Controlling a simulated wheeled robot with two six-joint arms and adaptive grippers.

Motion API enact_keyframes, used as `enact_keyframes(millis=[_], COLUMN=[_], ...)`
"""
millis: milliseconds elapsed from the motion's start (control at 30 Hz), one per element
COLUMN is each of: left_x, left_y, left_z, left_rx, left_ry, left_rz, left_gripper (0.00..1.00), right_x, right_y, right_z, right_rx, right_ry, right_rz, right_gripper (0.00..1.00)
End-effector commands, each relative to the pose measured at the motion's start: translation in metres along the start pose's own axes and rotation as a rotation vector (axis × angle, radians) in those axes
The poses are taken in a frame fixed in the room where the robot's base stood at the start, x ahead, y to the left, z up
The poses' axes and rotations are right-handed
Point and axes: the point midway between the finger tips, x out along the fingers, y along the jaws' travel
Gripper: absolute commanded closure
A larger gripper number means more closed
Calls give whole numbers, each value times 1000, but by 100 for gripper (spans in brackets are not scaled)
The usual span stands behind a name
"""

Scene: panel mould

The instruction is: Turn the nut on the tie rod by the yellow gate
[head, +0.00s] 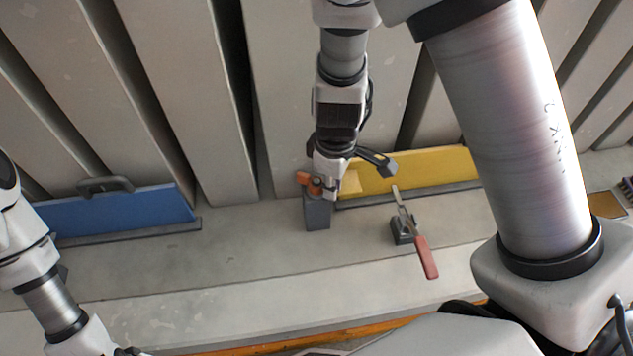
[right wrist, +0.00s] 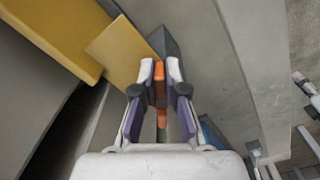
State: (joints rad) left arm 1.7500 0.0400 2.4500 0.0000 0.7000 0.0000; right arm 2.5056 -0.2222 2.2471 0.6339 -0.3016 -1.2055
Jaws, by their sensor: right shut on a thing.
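The nut (head: 304,178) is orange and sits on top of a grey block (head: 318,215) at the left end of the yellow gate (head: 425,170). My right gripper (head: 320,188) comes down on it from above. In the right wrist view the nut (right wrist: 159,84) is an orange bar between the two fingers of my right gripper (right wrist: 157,68), which is shut on it. The gripper hides part of the nut, and I cannot make out the tie rod. My left arm is at the lower left of the head view; its gripper (head: 128,351) is mostly cut off by the bottom edge.
A blue gate (head: 115,212) with a dark handle stands at the left. Tall grey panels rise behind.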

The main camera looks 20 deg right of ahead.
Motion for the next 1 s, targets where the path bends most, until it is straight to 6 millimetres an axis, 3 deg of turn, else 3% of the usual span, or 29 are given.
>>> enact_keyframes(millis=[233,433,667,867,1000], left_x=[0,3,2,0,0], left_y=[0,0,0,0,0], left_z=[0,0,0,0,0], left_rx=[0,0,0,0,0], left_ry=[0,0,0,0,0], left_rz=[0,0,0,0,0], left_gripper=[60,60,60,60,60], right_x=[0,0,-1,-2,-1], right_y=[-1,-10,-10,-18,-19], right_z=[0,-2,-2,-6,-7], right_rx=[23,301,318,591,613], right_ry=[1,1,1,1,1], right_rz=[-1,1,0,1,2], right_gripper=[100,100,100,100,100])
